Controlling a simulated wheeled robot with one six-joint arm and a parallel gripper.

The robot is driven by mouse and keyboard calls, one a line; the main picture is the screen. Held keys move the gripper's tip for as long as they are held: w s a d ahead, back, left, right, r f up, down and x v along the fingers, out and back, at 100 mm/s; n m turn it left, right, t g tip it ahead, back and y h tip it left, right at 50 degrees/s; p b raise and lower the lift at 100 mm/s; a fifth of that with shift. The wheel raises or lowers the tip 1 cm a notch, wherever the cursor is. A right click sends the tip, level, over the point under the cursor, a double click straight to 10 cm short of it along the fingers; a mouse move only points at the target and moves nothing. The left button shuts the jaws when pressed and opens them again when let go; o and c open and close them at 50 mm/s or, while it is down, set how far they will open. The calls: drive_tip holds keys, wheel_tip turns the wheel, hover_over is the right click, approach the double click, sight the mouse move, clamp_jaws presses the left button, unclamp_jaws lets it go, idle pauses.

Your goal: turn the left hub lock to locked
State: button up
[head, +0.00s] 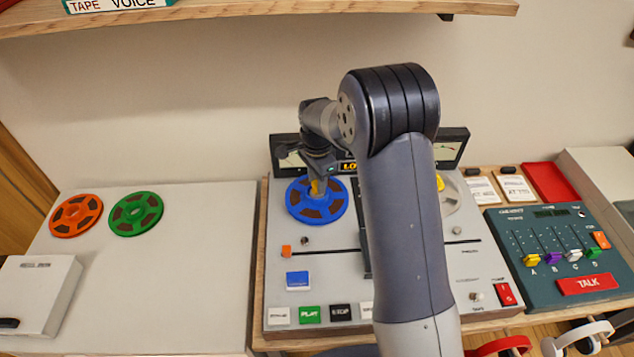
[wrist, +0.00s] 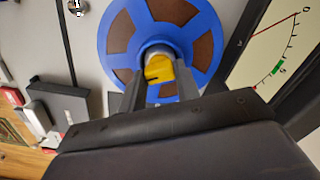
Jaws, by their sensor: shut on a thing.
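The left hub lock (wrist: 160,72) is a yellow knob at the centre of the blue reel (wrist: 118,48) in the wrist view. In the head view the blue reel (head: 300,205) lies on the left hub of the tape deck (head: 345,265), and a little of the yellow knob (head: 318,187) shows under my gripper. My gripper (head: 318,180) points down over the reel's centre. In the wrist view its two fingers (wrist: 158,85) are on either side of the yellow knob, shut on it. The lock's exact turn position cannot be told.
A right hub with a yellow knob (head: 440,182) is partly behind my arm. Orange (head: 76,215) and green (head: 136,210) reels lie on the left surface. A mixer (head: 550,250) with a red TALK button stands right. A meter panel (head: 452,147) rises behind the deck. A shelf (head: 250,8) overhangs the back.

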drive_tip(key=m+b, duration=0.1)
drive_tip(key=m, duration=0.4)
drive_tip(key=shift+m, duration=0.3)
idle(0.4)
drive_tip(key=o, duration=1)
wheel_tip(320, 180, up, 11)
drive_tip(key=shift+f+b, duration=0.1)
drive_tip(key=shift+b, duration=0.3)
drive_tip(key=shift+f, duration=0.1)
wheel_tip(320, 180, down, 10)
drive_tip(key=shift+f+p, duration=0.15)
drive_tip(key=shift+p, duration=0.3)
drive_tip(key=shift+f, duration=0.15)
